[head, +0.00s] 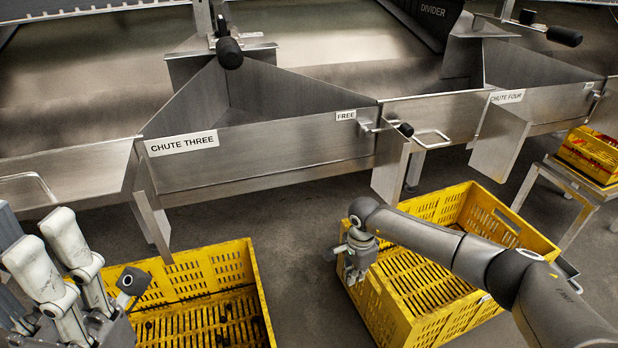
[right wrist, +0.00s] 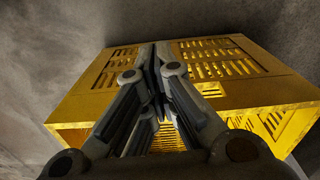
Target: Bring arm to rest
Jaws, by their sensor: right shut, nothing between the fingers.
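My right arm reaches in from the right over the right yellow crate (head: 505,222). My right gripper (head: 350,272) hangs at that crate's left side in the head view, shut and empty. In the right wrist view its fingertips (right wrist: 156,58) are together, with the yellow crate (right wrist: 85,100) behind them. I cannot tell whether the gripper touches the crate. My left gripper (head: 62,262) is at the lower left of the head view, with pale fingers pointing up.
A second yellow crate (head: 262,290) with small dark pieces stands at lower left, partly behind my left gripper. Steel chutes labelled chute three (head: 182,144) and chute four (head: 507,97) run above. Grey floor separates the crates.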

